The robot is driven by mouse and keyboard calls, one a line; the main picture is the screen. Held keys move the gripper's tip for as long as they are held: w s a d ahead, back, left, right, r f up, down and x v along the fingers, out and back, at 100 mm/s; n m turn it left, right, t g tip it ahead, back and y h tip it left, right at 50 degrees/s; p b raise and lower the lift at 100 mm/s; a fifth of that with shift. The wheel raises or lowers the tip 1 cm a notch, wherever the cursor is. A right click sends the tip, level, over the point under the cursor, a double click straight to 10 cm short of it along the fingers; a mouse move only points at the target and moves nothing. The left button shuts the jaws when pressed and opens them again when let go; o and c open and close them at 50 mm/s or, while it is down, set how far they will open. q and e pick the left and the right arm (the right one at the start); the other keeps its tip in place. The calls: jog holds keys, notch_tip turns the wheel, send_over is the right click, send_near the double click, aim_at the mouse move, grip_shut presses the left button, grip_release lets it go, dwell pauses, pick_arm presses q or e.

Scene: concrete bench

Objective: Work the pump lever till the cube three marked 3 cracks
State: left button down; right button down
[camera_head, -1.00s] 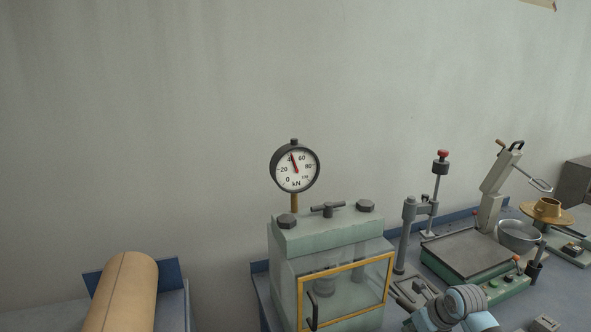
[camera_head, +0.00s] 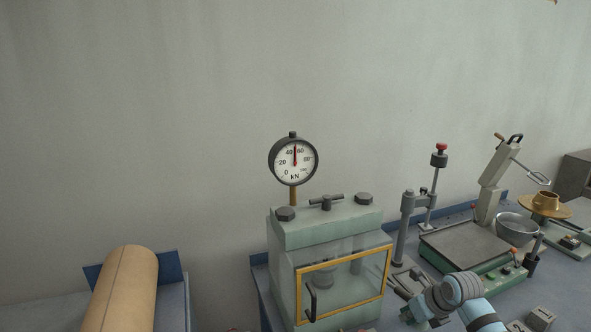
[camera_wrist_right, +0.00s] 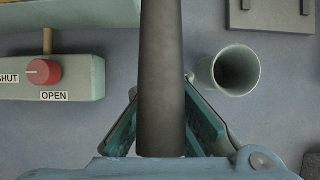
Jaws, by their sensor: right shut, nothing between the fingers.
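The green press (camera_head: 330,232) stands in the middle of the head view behind a yellow-framed clear door (camera_head: 345,290). Its gauge (camera_head: 294,160) reads about midway between 40 and 60 kN. I cannot make out cube three behind the door. The dark pump lever (camera_wrist_right: 160,75) runs up the middle of the right wrist view. My right gripper (camera_head: 418,310) is low beside the press's right side. In the wrist view its teal fingers show on both sides of the lever; the lever hides their tips. It is shut and holds nothing. My left gripper is out of view.
A red knob (camera_wrist_right: 44,72) with SHUT and OPEN labels sits left of the lever. A pale cup (camera_wrist_right: 228,72) stands to its right. A scale (camera_head: 465,248), a metal bowl (camera_head: 516,229) and small grey blocks (camera_head: 540,318) lie right of the press. A tan roll (camera_head: 125,285) is left.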

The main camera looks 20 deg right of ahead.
aim_at(409, 296)
jog(key=r, duration=0.1)
jog(key=w+r, duration=0.1)
jog(key=r, duration=0.1)
jog(key=shift+w+a+r, duration=0.25)
jog(key=shift+w+r, duration=0.1)
jog(key=shift+r, duration=0.05)
jog(key=shift+s+f, duration=0.3)
jog(key=shift+f, duration=0.4)
jog(key=shift+s+f, duration=0.3)
jog(key=shift+f, duration=0.35)
jog(key=shift+s+d+f, duration=0.1)
jog(key=shift+s+f, duration=0.05)
jog(key=shift+f, duration=0.45)
jog(key=shift+s+f, duration=0.1)
jog(key=shift+f, duration=0.5)
jog(key=r, duration=0.2)
jog(key=w+r, duration=0.2)
jog(key=r, duration=0.1)
jog(key=shift+r, duration=0.35)
jog(key=c, duration=1.8)
grip_release()
